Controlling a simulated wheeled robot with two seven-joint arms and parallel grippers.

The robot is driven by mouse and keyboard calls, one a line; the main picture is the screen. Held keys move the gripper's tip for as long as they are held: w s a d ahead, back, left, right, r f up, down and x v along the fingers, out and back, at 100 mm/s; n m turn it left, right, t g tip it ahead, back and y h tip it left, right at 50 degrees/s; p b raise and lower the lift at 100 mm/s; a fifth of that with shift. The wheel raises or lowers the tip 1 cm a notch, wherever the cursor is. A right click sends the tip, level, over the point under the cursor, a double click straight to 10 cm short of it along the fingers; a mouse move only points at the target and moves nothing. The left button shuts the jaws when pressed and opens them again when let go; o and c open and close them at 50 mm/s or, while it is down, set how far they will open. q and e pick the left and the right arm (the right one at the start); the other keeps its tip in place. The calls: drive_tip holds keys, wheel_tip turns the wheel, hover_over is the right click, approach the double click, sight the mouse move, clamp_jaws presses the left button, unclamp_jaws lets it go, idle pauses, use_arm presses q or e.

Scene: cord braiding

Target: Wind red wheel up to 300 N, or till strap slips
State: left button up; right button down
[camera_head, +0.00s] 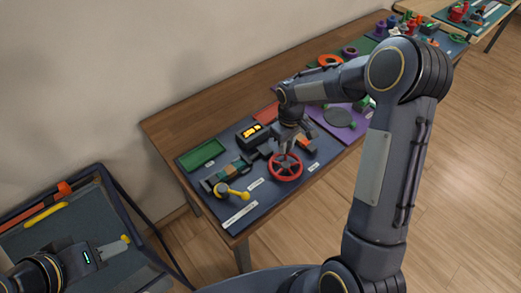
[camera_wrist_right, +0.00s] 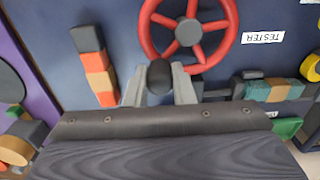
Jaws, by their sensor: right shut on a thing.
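The red wheel (camera_head: 286,167) lies near the front edge of the dark blue mat, and its rim, spokes and grey hub show in the right wrist view (camera_wrist_right: 188,32). My right gripper (camera_head: 288,148) is above the wheel's back side. In the right wrist view its fingers (camera_wrist_right: 160,88) stand on both sides of a dark round knob (camera_wrist_right: 160,74) at the wheel's rim. A banded teal and brown piece (camera_head: 230,171), perhaps the strap, lies left of the wheel. A box with a lit yellow display (camera_head: 252,132) stands behind; its reading is illegible. My left gripper (camera_head: 113,247) is at lower left, its fingers near a yellow tip.
A green tray (camera_head: 201,155) stands at the mat's back left. A purple mat (camera_head: 345,130) adjoins on the right. A dark-framed tray stand (camera_head: 85,215) is at left.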

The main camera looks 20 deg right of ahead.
drive_tip(key=shift+s+d, duration=0.55)
drive_tip(key=shift+d, duration=0.35)
drive_tip(key=shift+b, duration=0.3)
drive_tip(key=shift+s+d, duration=0.4)
drive_tip(key=shift+s, duration=0.15)
drive_tip(key=c, duration=1.1)
unclamp_jaws()
drive_tip(key=shift+c, duration=0.2)
drive_tip(key=shift+a, duration=0.1)
